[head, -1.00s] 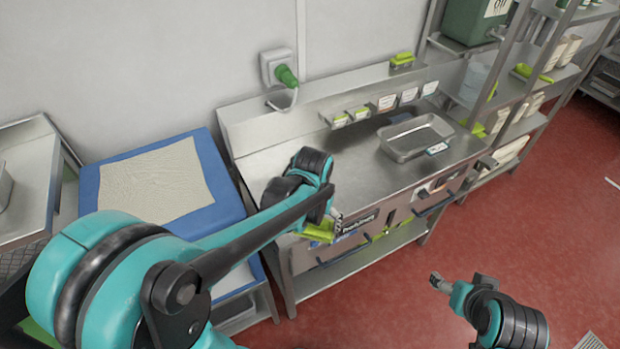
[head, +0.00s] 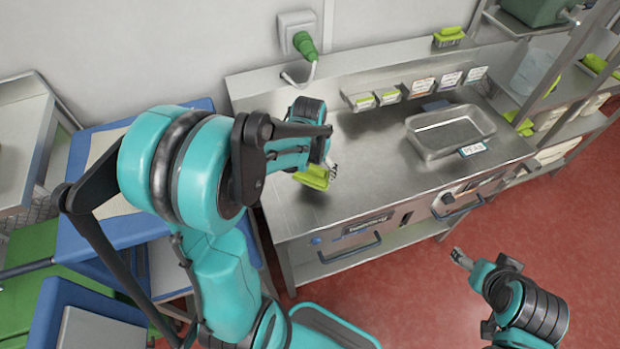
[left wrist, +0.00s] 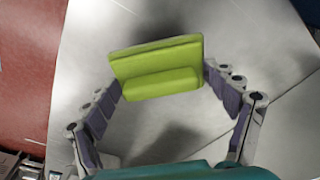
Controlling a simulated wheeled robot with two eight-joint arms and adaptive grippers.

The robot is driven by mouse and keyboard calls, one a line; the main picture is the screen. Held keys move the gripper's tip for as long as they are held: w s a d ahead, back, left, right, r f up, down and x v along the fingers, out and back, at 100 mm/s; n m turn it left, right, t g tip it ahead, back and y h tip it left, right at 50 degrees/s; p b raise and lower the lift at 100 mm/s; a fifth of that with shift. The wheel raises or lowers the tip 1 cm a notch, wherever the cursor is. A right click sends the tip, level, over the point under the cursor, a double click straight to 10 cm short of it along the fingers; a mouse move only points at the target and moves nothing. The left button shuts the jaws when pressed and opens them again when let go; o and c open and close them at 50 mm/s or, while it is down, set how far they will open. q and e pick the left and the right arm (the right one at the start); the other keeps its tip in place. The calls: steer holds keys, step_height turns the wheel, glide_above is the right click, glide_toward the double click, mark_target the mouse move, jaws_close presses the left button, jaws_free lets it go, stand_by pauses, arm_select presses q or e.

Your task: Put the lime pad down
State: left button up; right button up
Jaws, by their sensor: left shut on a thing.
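The lime pad (head: 314,176) is a bright yellow-green block with a thicker raised part. It is held over the left part of the steel counter (head: 370,170). My left gripper (head: 326,172) is shut on it. In the left wrist view the lime pad (left wrist: 157,68) sits between the two fingertips of my left gripper (left wrist: 160,85), with its shadow on the steel below. The pad appears to be above the surface; the exact gap cannot be told. My right gripper (head: 460,258) is over the red floor at the lower right; its finger opening is too small to tell.
A steel tray (head: 450,143) with a PEAS label stands on the counter's right side. Small labelled bins (head: 420,88) line the back ledge, and a green brush (head: 449,37) sits above. The counter's front middle is clear.

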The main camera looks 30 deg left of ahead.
mark_target(310, 177)
arm_select(q)
steer(key=shift+w+a+f, duration=0.1)
steer(key=shift+a+f, duration=0.35)
steer(key=shift+a, duration=0.25)
step_height(310, 177, down, 4)
steer(key=shift+f+b, duration=0.1)
steer(key=shift+b, duration=0.75)
steer(key=o, duration=1.2)
